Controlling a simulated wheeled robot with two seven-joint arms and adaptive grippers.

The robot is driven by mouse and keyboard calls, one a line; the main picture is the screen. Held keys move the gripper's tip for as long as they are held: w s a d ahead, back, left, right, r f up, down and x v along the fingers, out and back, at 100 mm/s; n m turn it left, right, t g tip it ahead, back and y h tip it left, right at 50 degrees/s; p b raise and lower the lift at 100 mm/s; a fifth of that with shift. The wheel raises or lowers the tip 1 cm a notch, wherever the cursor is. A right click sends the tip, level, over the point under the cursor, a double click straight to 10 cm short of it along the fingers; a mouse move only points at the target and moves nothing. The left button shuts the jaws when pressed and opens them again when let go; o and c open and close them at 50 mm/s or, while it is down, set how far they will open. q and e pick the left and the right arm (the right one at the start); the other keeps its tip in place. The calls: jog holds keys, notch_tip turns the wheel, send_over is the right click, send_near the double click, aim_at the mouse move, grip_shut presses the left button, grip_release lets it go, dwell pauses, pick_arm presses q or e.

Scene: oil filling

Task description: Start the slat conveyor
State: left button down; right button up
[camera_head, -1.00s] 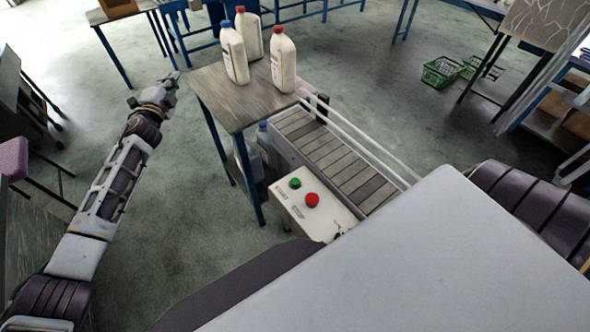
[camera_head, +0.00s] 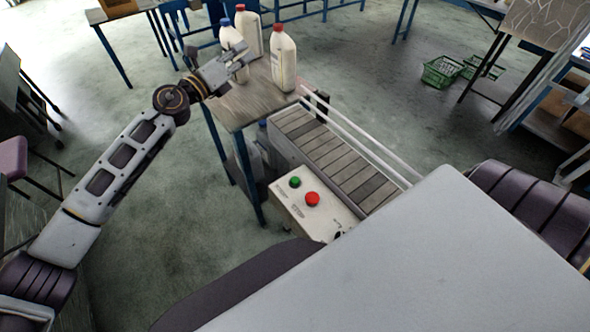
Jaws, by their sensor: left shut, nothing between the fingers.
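The slat conveyor (camera_head: 335,160) with grey slats and white side rails runs from the small table toward the lower right. Its pale control box (camera_head: 325,222) stands at the near side, with a green button (camera_head: 295,181) and a red button (camera_head: 312,198) on top. My left gripper (camera_head: 243,66) is shut and empty. It shows over the small table, in front of the blue-capped bottle, up and left of the buttons; I cannot tell whether it touches the bottle. My right gripper is out of view.
The small table (camera_head: 262,98) holds a blue-capped bottle (camera_head: 230,38) and two red-capped bottles (camera_head: 284,60). Green baskets (camera_head: 443,72) lie on the floor at the back right. A purple-seated stool (camera_head: 12,158) stands at the far left. Open floor lies left of the conveyor.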

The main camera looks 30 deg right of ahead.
pick_arm(q)
jog(key=s+d+f+m+g+y, duration=0.1)
jog(key=s+d+f+m+g, duration=0.15)
jog(key=s+m, duration=0.4)
jog(key=s+d+f+m+g+y, duration=0.1)
jog(key=s+f+m+g+y, duration=0.15)
jog(key=s+m, duration=0.4)
jog(key=s+d+f+m+g+y, duration=0.1)
jog(key=s+d+f+m+g, duration=0.1)
jog(key=s+f+m, duration=0.35)
jog(key=s+a+f+m+t+y, duration=0.2)
jog(key=s+a+f+m+y, duration=0.1)
jog(key=m, duration=1.4)
notch_tip(320, 180, down, 2)
jog(key=shift+s+a+f+t+y, duration=0.25)
jog(key=shift+a+t+y, duration=0.15)
jog(key=shift+a+y, duration=0.4)
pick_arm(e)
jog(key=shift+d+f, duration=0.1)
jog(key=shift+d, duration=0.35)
pick_arm(q)
jog(key=shift+d, duration=0.1)
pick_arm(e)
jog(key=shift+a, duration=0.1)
